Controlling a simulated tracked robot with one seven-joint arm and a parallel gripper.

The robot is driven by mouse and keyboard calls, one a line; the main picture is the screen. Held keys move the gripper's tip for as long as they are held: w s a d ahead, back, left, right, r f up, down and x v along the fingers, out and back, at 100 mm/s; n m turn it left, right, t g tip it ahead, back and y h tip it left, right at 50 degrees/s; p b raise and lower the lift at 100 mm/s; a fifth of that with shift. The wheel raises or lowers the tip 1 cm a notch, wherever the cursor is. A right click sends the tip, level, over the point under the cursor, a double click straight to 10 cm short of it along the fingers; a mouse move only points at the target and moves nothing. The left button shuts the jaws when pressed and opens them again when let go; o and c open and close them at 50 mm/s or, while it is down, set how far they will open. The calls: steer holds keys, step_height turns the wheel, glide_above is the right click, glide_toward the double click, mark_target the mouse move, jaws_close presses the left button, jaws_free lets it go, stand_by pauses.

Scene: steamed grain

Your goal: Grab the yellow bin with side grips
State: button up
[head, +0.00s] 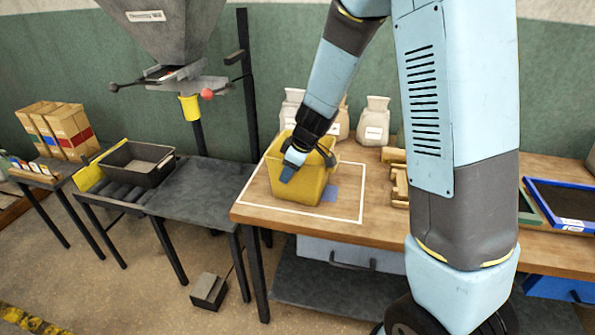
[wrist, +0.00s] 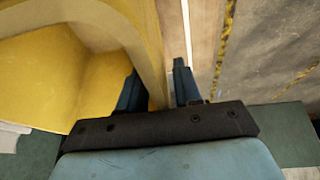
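The yellow bin (head: 312,188) stands upright on the wooden table inside a white outlined rectangle. In the wrist view, its inside and one wall (wrist: 85,85) fill the left part. My gripper (head: 290,168) reaches down over the bin's near left side, seen in the head view. In the wrist view, my gripper (wrist: 157,68) has its two fingers spread, one on the inner side of the bin wall and one outside. A narrow gap shows between the wall and the outer finger. The fingertips' lower ends are partly hidden by the wall.
Pale sacks (head: 375,120) stand behind the bin, and wooden blocks (head: 397,178) lie to its right. A blue-rimmed tray (head: 565,203) is farther right. A grey hopper (head: 165,28) hangs above a dark side table (head: 200,190), left of the wooden table (head: 385,230). A dark crate (head: 135,163) sits farther left.

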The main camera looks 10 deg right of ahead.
steer(key=shift+f, duration=0.1)
jaws_close()
stand_by(1.3)
